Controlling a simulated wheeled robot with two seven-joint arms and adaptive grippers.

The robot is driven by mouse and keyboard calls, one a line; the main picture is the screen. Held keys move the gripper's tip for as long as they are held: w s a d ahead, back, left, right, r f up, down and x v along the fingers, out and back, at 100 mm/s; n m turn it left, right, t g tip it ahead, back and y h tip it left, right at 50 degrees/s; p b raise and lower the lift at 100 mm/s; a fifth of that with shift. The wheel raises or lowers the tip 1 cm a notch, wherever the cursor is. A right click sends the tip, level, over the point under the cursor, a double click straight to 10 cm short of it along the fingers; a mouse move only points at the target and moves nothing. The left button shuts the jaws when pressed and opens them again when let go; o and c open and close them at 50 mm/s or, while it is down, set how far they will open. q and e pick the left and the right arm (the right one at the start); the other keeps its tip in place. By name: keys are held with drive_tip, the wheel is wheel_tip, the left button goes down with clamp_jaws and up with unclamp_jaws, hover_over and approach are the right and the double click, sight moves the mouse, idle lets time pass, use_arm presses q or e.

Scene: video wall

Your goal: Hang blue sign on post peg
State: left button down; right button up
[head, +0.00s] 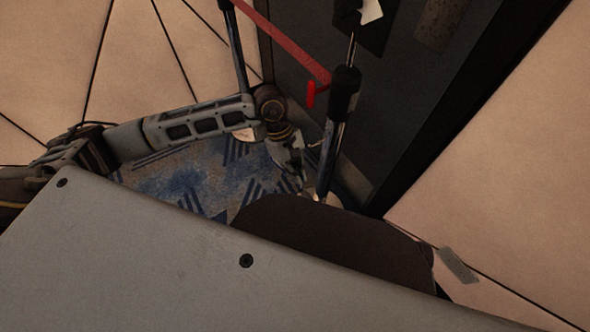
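A post (345,88) with a black upper part and a shiny shaft stands right of centre. A short red peg-like piece (311,95) sticks out beside it, near the end of a red belt (290,44). My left arm comes in from the left, and my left gripper (299,172) points down just left of the post's lower shaft. It is small and dark here, so its finger opening is unclear, and I cannot make out anything held. I cannot pick out the blue sign. My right gripper is out of view.
A second post (236,45) stands at the upper left. Blue-and-grey patterned carpet (180,180) lies below my arm. A dark wall panel (400,105) rises behind the posts. A dark rounded shape (330,235) hides the foot of the near post.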

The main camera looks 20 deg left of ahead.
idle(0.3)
use_arm(q)
drive_tip(key=shift+w+d, duration=0.2)
drive_tip(key=shift+w, duration=0.05)
drive_tip(key=shift+w+d+f, duration=0.1)
drive_tip(key=shift+w+d, duration=0.7)
drive_tip(key=shift+w, duration=0.2)
drive_tip(key=shift+w+d+f, duration=0.1)
drive_tip(key=shift+w+d, duration=0.7)
drive_tip(key=shift+w, duration=0.2)
drive_tip(key=shift+w+d, duration=0.1)
drive_tip(key=shift+w, duration=0.05)
drive_tip(key=shift+b, duration=0.45)
idle(1.1)
